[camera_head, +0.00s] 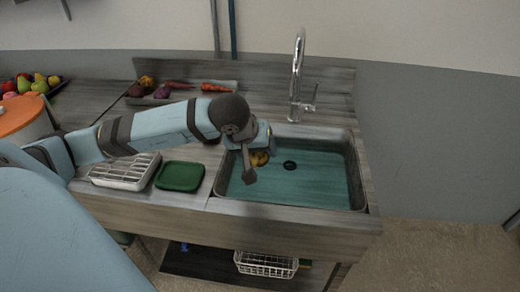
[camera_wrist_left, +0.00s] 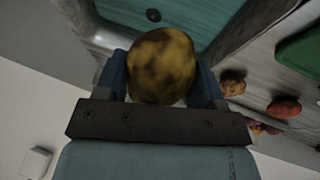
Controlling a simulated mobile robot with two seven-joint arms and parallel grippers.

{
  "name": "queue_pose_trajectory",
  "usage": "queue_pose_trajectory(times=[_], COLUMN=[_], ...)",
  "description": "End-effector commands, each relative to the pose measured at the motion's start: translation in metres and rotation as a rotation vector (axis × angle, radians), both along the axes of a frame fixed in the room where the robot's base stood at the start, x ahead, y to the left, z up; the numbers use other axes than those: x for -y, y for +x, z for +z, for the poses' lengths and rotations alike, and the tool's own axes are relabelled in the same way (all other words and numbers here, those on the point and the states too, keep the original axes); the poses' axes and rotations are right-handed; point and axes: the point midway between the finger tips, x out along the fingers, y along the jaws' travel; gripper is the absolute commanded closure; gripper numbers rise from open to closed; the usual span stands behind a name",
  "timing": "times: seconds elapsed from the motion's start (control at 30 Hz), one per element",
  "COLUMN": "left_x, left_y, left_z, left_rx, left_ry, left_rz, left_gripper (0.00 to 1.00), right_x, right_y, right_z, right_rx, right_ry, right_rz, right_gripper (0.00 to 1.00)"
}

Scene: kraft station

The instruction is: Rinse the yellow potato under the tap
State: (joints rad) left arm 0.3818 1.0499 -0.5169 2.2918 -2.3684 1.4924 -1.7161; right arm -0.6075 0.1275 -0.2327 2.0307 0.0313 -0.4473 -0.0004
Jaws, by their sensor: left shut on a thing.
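The yellow potato (camera_wrist_left: 162,66) with dark blotches sits between the two fingers of my left gripper (camera_wrist_left: 160,80). In the head view the potato (camera_head: 259,158) shows only partly, behind my left gripper (camera_head: 256,160). My left gripper is shut on the potato and holds it over the left back part of the sink (camera_head: 330,203). The chrome tap (camera_head: 297,75) stands behind the sink, up and to the right of the potato. I cannot see whether water runs from it. My right gripper is not in view.
A dark green board (camera_head: 180,177) and a white rack (camera_head: 122,172) lie on the counter left of the sink. A tray (camera_head: 224,91) with several vegetables is at the back. The sink's right side is clear except for the drain (camera_head: 290,165).

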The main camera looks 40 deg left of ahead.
Motion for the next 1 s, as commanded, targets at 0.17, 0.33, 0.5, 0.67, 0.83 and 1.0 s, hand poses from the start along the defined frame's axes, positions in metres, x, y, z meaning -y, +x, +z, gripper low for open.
queue_pose_trajectory(times=[0.17,0.33,0.5,0.67,0.83,1.0], left_x=[0.0,0.001,0.001,0.002,0.002,0.003], left_y=[0.008,0.023,0.041,0.056,0.073,0.09], left_z=[0.0,-0.003,-0.007,-0.01,-0.014,-0.017], left_rx=[0.002,0.001,0.003,0.002,0.002,0.002], left_ry=[0.0,-0.002,-0.002,-0.002,-0.002,-0.003], left_rz=[0.001,0.001,0.001,0.001,0.001,0.001], left_gripper=[0.64,0.64,0.64,0.64,0.64,0.64], right_x=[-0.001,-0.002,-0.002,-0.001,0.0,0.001], right_y=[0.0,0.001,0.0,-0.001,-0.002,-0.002], right_z=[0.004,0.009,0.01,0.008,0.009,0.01], right_rx=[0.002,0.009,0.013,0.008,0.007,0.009], right_ry=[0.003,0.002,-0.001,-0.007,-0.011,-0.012], right_rz=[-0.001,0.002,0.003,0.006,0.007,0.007], right_gripper=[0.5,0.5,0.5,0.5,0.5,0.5])
